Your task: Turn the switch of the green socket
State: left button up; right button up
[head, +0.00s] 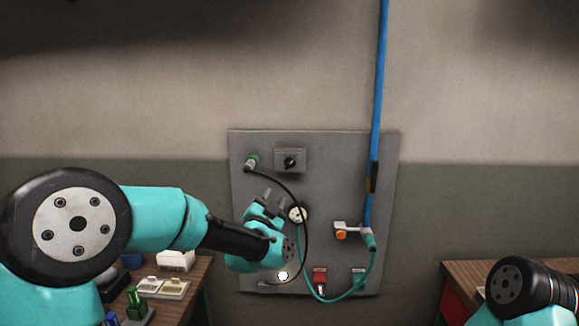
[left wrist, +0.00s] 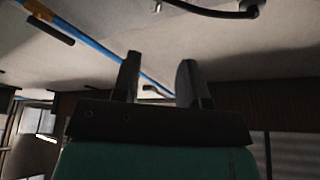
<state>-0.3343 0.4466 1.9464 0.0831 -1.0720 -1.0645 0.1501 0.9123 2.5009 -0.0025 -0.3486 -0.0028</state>
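A grey panel (head: 335,160) hangs on the wall. A green socket (head: 253,159) sits at its upper left, with a black cable at it. Right beside it is a grey switch box with a black rotary knob (head: 290,162). My right gripper is out of view; only part of that arm shows at the lower right.
A round white fitting (head: 298,214) is close to my left gripper. The black cable (head: 303,205) and a green cable (head: 346,296) loop over the panel. Wooden tables (head: 455,270) stand either side.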

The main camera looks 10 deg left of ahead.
aim_at(290, 164)
pick_arm(q)
jog(key=x, duration=1.7)
jog(key=shift+w, duration=0.2)
jog(key=shift+c, duration=0.4)
grip_shut()
